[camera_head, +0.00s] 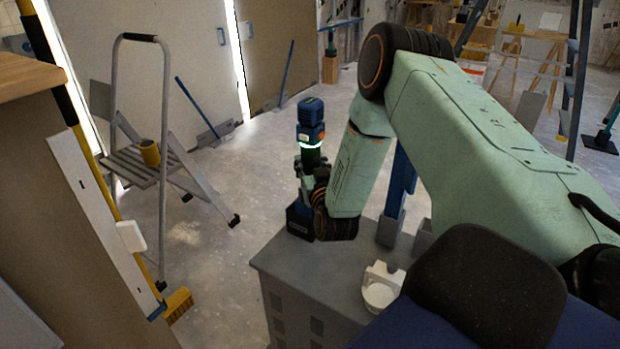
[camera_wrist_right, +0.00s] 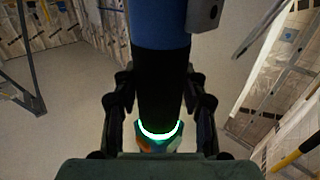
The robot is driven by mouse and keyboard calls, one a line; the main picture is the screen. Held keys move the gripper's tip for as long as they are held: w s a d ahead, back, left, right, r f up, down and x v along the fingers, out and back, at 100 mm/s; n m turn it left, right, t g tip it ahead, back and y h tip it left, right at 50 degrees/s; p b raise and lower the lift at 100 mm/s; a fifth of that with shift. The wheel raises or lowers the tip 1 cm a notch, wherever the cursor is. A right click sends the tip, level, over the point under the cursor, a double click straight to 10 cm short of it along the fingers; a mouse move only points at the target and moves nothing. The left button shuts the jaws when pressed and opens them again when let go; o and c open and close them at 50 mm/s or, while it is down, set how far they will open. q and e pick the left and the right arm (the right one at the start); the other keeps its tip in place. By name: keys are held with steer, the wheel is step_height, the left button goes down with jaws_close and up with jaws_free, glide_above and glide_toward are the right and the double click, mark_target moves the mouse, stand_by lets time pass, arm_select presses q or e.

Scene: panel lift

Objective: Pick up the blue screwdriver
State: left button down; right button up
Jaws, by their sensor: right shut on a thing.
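The blue screwdriver (camera_head: 311,115) is upright in the head view, with a blue top, a dark body, a lit ring and a dark blue base. My right gripper (camera_head: 309,170) is at its middle, below the lit ring, and is shut on it. In the right wrist view the blue and black body of the screwdriver (camera_wrist_right: 160,65) runs between the two dark fingers of the right gripper (camera_wrist_right: 160,90). The base is at the corner of a grey cabinet top (camera_head: 350,262); I cannot tell whether it touches. My left gripper is not in view.
A white cup-like holder (camera_head: 381,287) stands on the cabinet. A blue post (camera_head: 401,185) is behind my right arm. Floor between ladder and cabinet is clear.

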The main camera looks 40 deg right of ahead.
mark_target(313, 131)
jaws_close()
steer(key=shift+w+r+p, duration=0.1)
steer(key=shift+r+p, duration=0.3)
steer(key=shift+r, duration=0.3)
step_height(313, 131, up, 9)
steer(key=p, duration=0.4)
steer(key=shift+f, duration=0.1)
